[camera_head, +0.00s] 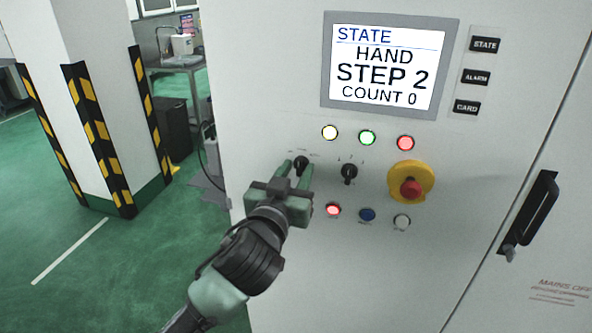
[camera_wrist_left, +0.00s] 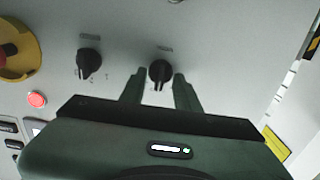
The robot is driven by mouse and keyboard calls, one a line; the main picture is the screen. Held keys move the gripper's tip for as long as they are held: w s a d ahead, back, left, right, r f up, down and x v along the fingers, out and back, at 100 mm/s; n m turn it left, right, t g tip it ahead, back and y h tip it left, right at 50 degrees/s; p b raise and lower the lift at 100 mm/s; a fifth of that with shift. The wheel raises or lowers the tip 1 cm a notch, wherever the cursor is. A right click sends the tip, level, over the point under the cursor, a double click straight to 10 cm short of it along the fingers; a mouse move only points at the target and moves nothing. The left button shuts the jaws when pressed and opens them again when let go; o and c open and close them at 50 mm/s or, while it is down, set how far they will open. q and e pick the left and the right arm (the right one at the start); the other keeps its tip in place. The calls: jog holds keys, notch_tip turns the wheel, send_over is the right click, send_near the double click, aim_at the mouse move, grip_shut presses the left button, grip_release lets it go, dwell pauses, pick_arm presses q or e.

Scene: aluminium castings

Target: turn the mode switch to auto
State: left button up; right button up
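Two black rotary switches sit on the white cabinet panel, and their labels are too small to read, so I cannot tell which is the mode switch. The left switch (camera_head: 301,162) has my left gripper (camera_head: 296,172) at it. In the left wrist view the same switch (camera_wrist_left: 160,71) shows between the fingertips of my left gripper (camera_wrist_left: 160,82), with gaps on both sides, so the gripper is open. The other switch (camera_head: 349,172) stands free to the right; it also shows in the wrist view (camera_wrist_left: 88,62). The display (camera_head: 388,62) reads HAND, STEP 2, COUNT 0. My right gripper is out of view.
A red emergency stop on a yellow base (camera_head: 411,184) is right of the switches. Yellow, green and red round lights or buttons (camera_head: 367,138) lie above; red, blue and white ones (camera_head: 367,214) lie below. A black door handle (camera_head: 530,214) is farther right. A striped pillar (camera_head: 90,120) stands left.

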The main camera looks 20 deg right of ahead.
pick_arm(q)
grip_shut()
jog(key=shift+m, duration=0.3)
jog(key=m+p, duration=0.2)
jog(key=m, duration=0.2)
jog(key=shift+s+d+m+p, duration=0.1)
jog(key=shift+m+p, duration=0.8)
jog(key=shift+m, duration=1.2)
jog(key=shift+f, duration=0.1)
